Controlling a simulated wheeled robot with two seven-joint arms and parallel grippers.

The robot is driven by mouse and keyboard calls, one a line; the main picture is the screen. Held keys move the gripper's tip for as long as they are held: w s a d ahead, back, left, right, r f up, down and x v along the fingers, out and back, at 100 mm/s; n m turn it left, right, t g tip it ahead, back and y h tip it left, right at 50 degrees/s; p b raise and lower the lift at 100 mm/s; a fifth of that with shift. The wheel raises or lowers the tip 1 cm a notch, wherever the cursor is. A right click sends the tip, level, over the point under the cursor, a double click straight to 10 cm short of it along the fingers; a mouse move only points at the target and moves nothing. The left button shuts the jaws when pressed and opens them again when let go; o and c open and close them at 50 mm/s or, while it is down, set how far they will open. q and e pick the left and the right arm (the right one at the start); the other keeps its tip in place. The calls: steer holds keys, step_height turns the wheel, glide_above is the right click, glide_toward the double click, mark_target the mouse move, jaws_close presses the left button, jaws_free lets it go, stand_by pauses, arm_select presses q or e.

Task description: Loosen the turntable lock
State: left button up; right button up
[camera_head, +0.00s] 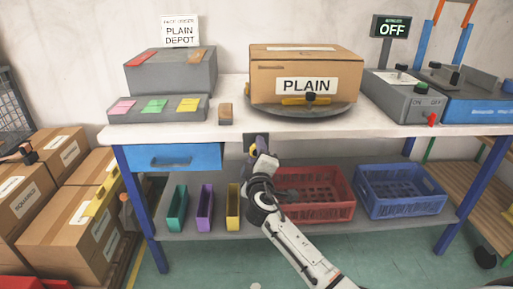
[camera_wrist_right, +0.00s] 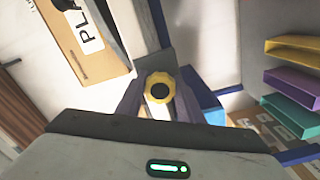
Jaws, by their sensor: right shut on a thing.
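The turntable (camera_head: 335,110) is a round grey plate on the white bench, with a cardboard box marked PLAIN (camera_head: 272,80) on it. A yellow bar with a black knob (camera_head: 308,99) shows at the box's front. A yellow scalloped lock knob with a dark centre (camera_wrist_right: 160,77) sits between my right gripper's fingers in the right wrist view. My right gripper (camera_head: 259,148) is shut on this knob at the bench's front edge, below the turntable. In the head view the gripper mostly hides the knob. My left gripper is not in view.
A grey switch box (camera_head: 404,97) stands right on the bench under a sign reading OFF (camera_head: 391,27). A small brown block (camera_head: 225,114) lies left of the turntable. Below are a red crate (camera_head: 318,190), a blue crate (camera_head: 402,190) and a blue drawer (camera_head: 172,157). Cartons stand at the left.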

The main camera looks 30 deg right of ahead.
steer(key=n+p, duration=0.1)
steer(key=n, duration=0.3)
steer(key=shift+f+n+p, duration=0.1)
steer(key=shift+n+p, duration=0.3)
stand_by(0.4)
steer(key=o, duration=1.1)
steer(key=shift+c, duration=0.2)
steer(key=p+v, duration=0.1)
steer(key=v, duration=0.9)
steer(key=shift+s+a, duration=0.15)
steer(key=shift+a, duration=0.05)
